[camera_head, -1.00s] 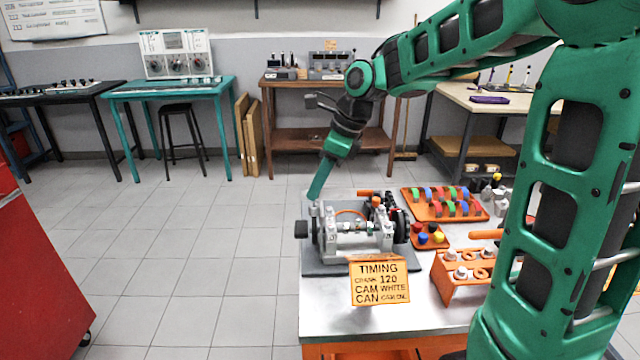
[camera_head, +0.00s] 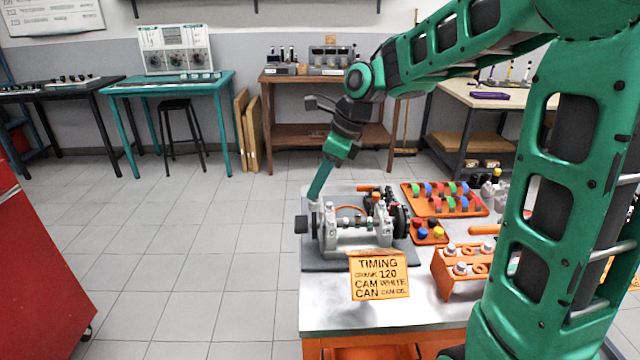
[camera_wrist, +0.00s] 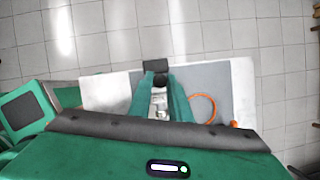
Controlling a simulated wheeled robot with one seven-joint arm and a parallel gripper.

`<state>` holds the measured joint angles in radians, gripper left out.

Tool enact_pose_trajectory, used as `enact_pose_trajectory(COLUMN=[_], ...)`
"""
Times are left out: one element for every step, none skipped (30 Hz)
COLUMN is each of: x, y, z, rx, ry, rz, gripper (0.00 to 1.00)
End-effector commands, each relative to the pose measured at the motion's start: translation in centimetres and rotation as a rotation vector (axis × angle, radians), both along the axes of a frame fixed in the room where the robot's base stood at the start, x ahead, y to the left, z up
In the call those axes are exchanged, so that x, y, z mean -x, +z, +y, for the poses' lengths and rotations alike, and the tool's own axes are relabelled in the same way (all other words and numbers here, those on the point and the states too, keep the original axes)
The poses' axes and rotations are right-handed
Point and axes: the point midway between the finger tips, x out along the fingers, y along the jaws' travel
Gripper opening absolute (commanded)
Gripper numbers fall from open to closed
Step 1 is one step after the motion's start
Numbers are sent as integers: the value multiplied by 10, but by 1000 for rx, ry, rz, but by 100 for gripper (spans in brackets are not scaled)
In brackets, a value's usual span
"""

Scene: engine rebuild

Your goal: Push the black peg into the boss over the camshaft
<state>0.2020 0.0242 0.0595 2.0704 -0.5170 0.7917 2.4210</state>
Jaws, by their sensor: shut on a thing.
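The grey engine block (camera_head: 352,238) with its camshaft sits on a dark mat on the workbench. My gripper (camera_head: 314,200) points steeply down at the left end of the block in the head view, over the upright part there. In the wrist view my gripper (camera_wrist: 160,88) has its two green fingers close together on a small dark piece (camera_wrist: 160,79), which looks like the black peg. The fingers hide most of it. The boss is under the fingertips, and I cannot tell how deep the peg is in it. A black block (camera_wrist: 157,66) sticks out past the engine's end.
A yellow timing sign (camera_head: 380,276) stands at the bench's front. An orange rack of coloured caps (camera_head: 445,199), a small tray of coloured pegs (camera_head: 429,232) and an orange holder (camera_head: 462,270) stand to the right. An orange ring (camera_wrist: 202,108) lies beside the engine.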

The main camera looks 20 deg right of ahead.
Motion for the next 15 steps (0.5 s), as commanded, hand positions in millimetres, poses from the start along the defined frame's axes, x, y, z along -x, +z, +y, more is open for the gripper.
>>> enact_pose_trajectory(x=[0, 0, 0, 0, 0, 0, 0, 0, 0, 0, 0, 0, 0, 0, 0], y=[-1, -1, -2, -2, -2, -3, -3, -4, -4, -5, -5, -5, -6, -6, -7], z=[0, 0, 0, 0, 0, 0, 0, 0, 0, 0, 0, 0, 0, 0, 0], rx=[0, 0, 0, 0, 0, 0, -1, -1, -1, -1, -1, 0, 0, 0, 0], ry=[0, 0, 0, 0, 0, 1, 1, 1, 1, 1, 1, 1, 1, 1, 1], rz=[0, 0, 0, 0, 0, 0, -1, -1, -1, -1, -1, 0, 0, 0, 0], gripper=[0, 0, 0, 0, 0, 0, 0, 0, 0, 0, 0, 0, 0, 0, 0])
